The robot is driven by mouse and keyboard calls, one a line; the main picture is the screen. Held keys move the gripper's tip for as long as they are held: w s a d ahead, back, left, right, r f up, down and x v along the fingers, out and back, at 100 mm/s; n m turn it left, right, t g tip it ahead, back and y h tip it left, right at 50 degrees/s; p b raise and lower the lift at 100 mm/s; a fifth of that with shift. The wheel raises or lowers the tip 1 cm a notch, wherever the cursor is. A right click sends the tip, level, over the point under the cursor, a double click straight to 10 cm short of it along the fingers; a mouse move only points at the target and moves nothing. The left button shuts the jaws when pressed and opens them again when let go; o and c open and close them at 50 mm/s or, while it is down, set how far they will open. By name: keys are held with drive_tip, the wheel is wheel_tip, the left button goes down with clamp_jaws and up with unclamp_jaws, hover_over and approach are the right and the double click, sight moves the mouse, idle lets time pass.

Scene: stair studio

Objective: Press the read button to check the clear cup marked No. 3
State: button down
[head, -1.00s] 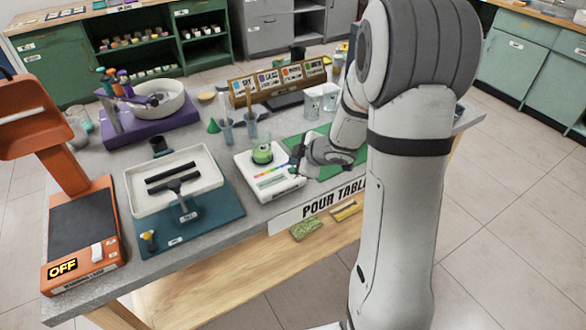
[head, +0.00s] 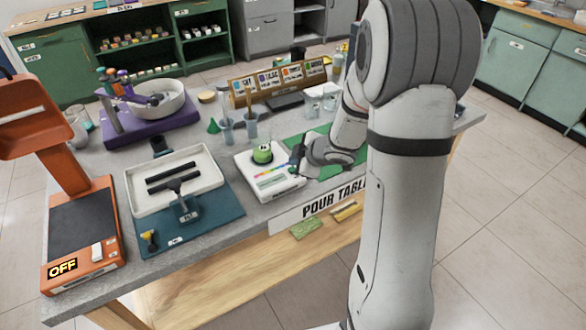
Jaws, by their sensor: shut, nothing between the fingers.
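A white reader device (head: 262,186) with a rainbow colour strip stands near the front edge of the pour table. A small cup (head: 262,153) sits on top of it and shows bright green; its number is too small to read. My gripper (head: 297,158) is shut and empty at the right side of the reader, low over its right end. I cannot tell whether it touches the device. The read button is not discernible, perhaps hidden by the gripper.
A green mat (head: 318,140) lies behind the gripper, with clear cups (head: 313,103) beyond it. Beakers with tools (head: 228,132) stand behind the reader. A white tray (head: 143,198) and an orange machine marked OFF (head: 88,270) are left. A labelled rack (head: 243,98) stands at the back.

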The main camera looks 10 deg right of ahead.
drive_tip(key=shift+f, duration=0.4)
drive_tip(key=shift+f+b, duration=0.45)
drive_tip(key=shift+b, duration=0.05)
idle(0.4)
idle(0.4)
drive_tip(key=shift+r+p, duration=0.9)
drive_tip(key=shift+p, duration=0.15)
wheel_tip(320, 180, up, 5)
drive_tip(key=p, duration=0.5)
idle(0.3)
